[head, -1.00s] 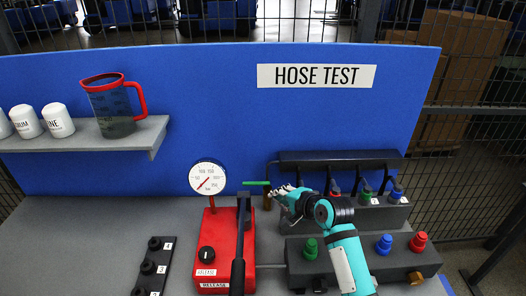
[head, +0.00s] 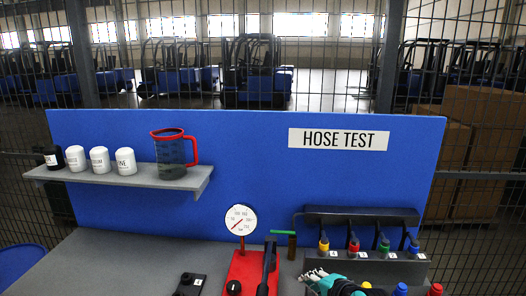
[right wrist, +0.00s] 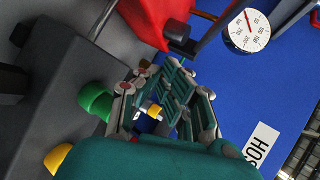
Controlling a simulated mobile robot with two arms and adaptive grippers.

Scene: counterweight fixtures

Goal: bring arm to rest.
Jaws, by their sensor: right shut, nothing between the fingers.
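My right gripper (head: 316,277) shows at the bottom of the head view, in front of the hose rack. It is shut and empty. In the right wrist view its linked fingers (right wrist: 168,85) fill the middle. A green-handled valve (head: 284,232) stands behind and left of it, apart from it. My teal arm (head: 343,287) is cut off by the bottom edge. My left gripper is not in view.
A red pump unit (head: 243,268) with a black lever and a gauge (head: 240,219) stands left of the gripper. The black rack (head: 362,216) holds coloured hose connectors. A shelf (head: 182,181) carries a jug (head: 172,152) and white bottles. A blue panel (head: 330,175) stands behind.

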